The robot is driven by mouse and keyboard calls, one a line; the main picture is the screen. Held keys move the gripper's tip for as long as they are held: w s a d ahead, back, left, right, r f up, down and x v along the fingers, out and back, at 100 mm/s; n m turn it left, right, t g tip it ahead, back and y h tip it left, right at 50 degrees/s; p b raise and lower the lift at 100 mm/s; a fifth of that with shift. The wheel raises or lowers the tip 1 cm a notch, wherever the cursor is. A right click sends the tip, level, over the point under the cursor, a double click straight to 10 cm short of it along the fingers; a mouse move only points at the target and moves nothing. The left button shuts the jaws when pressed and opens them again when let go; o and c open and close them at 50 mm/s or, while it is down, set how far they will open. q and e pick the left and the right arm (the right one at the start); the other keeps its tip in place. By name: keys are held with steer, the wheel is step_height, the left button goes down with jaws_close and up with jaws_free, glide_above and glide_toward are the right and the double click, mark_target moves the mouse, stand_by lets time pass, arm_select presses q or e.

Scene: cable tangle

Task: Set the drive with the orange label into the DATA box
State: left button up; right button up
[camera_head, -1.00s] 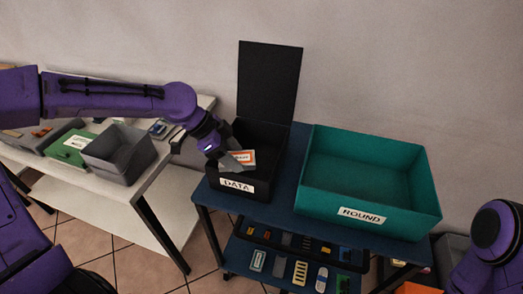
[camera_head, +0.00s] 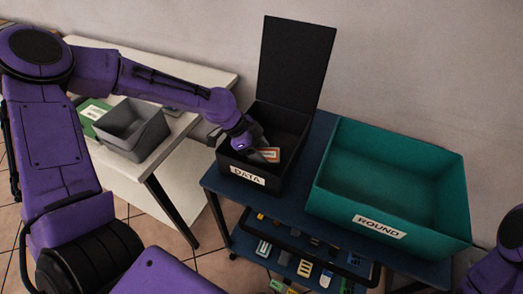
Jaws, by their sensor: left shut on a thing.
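The DATA box (camera_head: 247,176) is a black box with an upright open lid, on a dark blue cart. My left gripper (camera_head: 262,153) reaches into its opening from the left. It is shut on the drive with the orange label (camera_head: 270,155), whose white and orange label faces up. The drive is inside the box's outline, near the front wall. I cannot tell whether it touches the floor of the box. The fingertips are partly hidden. My right gripper is out of view; only part of my right arm shows at the right edge.
A lower shelf tray (camera_head: 300,255) holds several small parts. At left, a white table (camera_head: 200,62) holds a grey bin (camera_head: 133,130) and a green box (camera_head: 92,112).

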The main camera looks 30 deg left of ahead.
arm_select(q)
steer(key=shift+r, duration=0.1)
steer(key=o, duration=1.1)
steer(key=p+v, duration=0.3)
steer(key=v, duration=0.9)
steer(key=shift+s+p, duration=0.1)
steer(key=shift+p, duration=0.2)
